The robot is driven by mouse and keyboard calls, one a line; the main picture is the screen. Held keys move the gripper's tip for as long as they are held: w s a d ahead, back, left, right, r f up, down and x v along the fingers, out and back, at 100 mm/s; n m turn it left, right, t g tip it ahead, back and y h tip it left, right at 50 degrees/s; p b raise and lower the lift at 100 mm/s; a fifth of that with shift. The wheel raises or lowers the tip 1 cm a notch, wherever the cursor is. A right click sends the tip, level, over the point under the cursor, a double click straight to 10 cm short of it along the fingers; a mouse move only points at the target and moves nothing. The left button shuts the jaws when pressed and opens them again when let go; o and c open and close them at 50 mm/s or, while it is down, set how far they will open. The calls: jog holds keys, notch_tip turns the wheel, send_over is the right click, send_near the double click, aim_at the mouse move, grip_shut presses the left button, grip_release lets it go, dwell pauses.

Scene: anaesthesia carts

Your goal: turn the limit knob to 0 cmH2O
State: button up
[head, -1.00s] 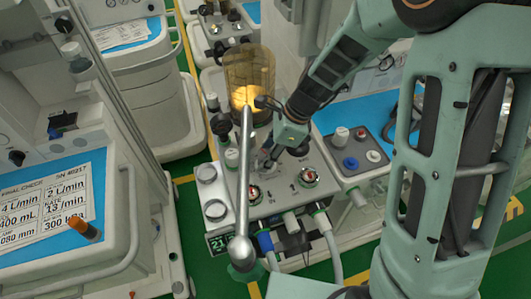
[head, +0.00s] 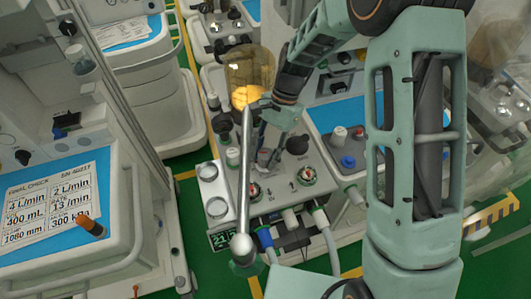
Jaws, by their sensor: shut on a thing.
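My gripper (head: 266,148) points down over the grey top panel of the middle cart (head: 285,178). Its fingers are shut on a small grey knob (head: 264,157), which I take to be the limit knob. The fingers cover most of it, so its scale and pointer cannot be read. A white knob (head: 233,157) stands just left of the fingers. A black knob (head: 298,145) stands just right of them. Two round gauges sit nearer the panel's front edge, the right one (head: 307,175) clear and the left one partly behind a metal arm.
A metal arm with a ball end (head: 241,244) rises in front of the panel, left of my gripper. Hoses (head: 328,243) hang at the front. Another cart (head: 100,215) stands on the left.

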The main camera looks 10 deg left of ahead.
jog(key=shift+n, duration=0.6)
jog(key=shift+n+h, duration=0.3)
jog(key=o, duration=1.2)
jog(key=shift+c, duration=0.2)
